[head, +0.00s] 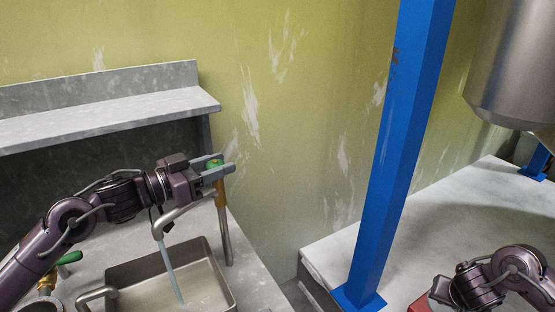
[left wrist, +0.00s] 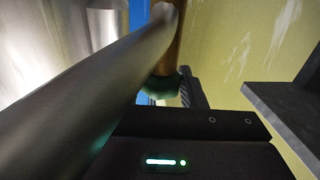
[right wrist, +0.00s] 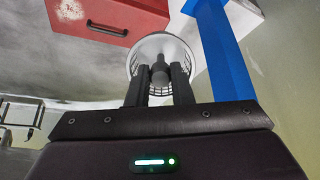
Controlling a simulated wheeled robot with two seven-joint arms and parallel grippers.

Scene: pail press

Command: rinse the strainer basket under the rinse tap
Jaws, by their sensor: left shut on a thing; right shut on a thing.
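My left gripper (head: 217,168) is shut on the green knob (head: 213,163) of the rinse tap, at the top of its brass body (head: 221,193). The knob also shows in the left wrist view (left wrist: 160,87). A pale blue stream of water (head: 171,268) runs from the tap's curved grey spout (head: 178,212) into the metal sink (head: 205,285). In the right wrist view my right gripper (right wrist: 160,74) is shut on the dark handle of the strainer basket (right wrist: 176,45), a round pale mesh basket. The basket does not show in the head view, so its distance from the water is unclear.
A steel vessel (head: 510,70) hangs at upper right. A red box (right wrist: 105,18) with a black handle shows near the basket. A grey shelf (head: 110,118) runs behind the sink.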

